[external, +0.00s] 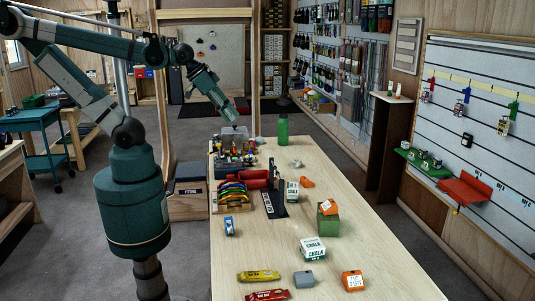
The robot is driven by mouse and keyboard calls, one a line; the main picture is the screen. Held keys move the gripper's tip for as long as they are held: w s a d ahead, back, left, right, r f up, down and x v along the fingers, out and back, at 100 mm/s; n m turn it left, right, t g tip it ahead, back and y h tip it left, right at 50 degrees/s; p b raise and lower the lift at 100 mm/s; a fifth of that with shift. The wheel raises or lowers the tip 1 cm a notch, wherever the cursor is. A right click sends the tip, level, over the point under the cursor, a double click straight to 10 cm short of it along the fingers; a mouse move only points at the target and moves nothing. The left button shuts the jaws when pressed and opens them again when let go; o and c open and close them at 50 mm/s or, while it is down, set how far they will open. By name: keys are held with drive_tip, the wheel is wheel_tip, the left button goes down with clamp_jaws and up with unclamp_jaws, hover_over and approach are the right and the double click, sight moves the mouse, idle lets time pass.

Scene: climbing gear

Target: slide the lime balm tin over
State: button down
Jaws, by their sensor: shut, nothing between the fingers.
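My gripper (230,113) hangs at the end of my raised arm, above the far left of the table, over a crowded group of small items. It is shut and holds nothing. I cannot make out the lime balm tin for certain in the external view. It may be among the small items below my gripper, which are too small to tell apart.
On the wooden table (375,258) stand a green bottle (283,132), a rack of colored gear (233,197), a green block (327,224), chalk boxes (313,249) and wrapped bars (258,276). The right side of the table is mostly clear.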

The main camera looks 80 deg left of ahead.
drive_tip(key=w+a+f+n+g, duration=0.25)
drive_tip(key=w+n, duration=0.25)
drive_tip(key=w, duration=0.5)
drive_tip(key=w+a+f+n+g, duration=0.1)
drive_tip(key=w+a+f+n, duration=0.2)
drive_tip(key=w, duration=0.7)
drive_tip(key=w+a+f+n+g, duration=0.1)
drive_tip(key=w+a+f+n, duration=0.1)
drive_tip(key=w+f, duration=0.3)
drive_tip(key=w+a+f+n+g, duration=0.1)
drive_tip(key=w+a+f+n, duration=0.1)
drive_tip(key=w+f+n, duration=0.2)
drive_tip(key=w+a+f+n+g+b, duration=0.1)
drive_tip(key=w+a+f+n, duration=0.1)
drive_tip(key=w+f, duration=0.3)
drive_tip(key=shift+w+a+f+n, duration=0.35)
drive_tip(key=shift+f+n, duration=0.45)
drive_tip(key=shift+f, duration=0.75)
drive_tip(key=shift+f+g, duration=0.15)
drive_tip(key=shift+g, duration=0.1)
